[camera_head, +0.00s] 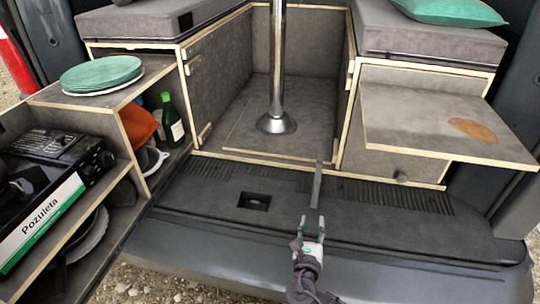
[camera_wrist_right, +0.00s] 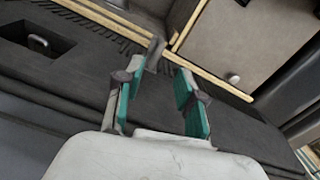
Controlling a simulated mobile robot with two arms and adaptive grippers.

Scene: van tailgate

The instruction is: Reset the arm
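My right gripper (camera_head: 311,219) is above the dark bumper ledge at the front centre of the head view. Its two teal-padded fingers are apart, and the gap between them looks empty. It also shows in the right wrist view (camera_wrist_right: 161,73), with the fingers spread. A narrow dark grey strip (camera_head: 317,184) shows just beyond the fingertips. It also appears near the left fingertip in the wrist view (camera_wrist_right: 155,52). I cannot tell what it is or whether it touches the gripper. My left gripper is not in view.
A left-hand cabinet holds green plates (camera_head: 102,72), a green bottle (camera_head: 172,119) and a black stove with a Pozuleta box (camera_head: 45,222). A metal post (camera_head: 277,62) stands in the middle. A fold-out table (camera_head: 425,118) juts out at right. The van's ledge (camera_head: 215,211) is mostly clear.

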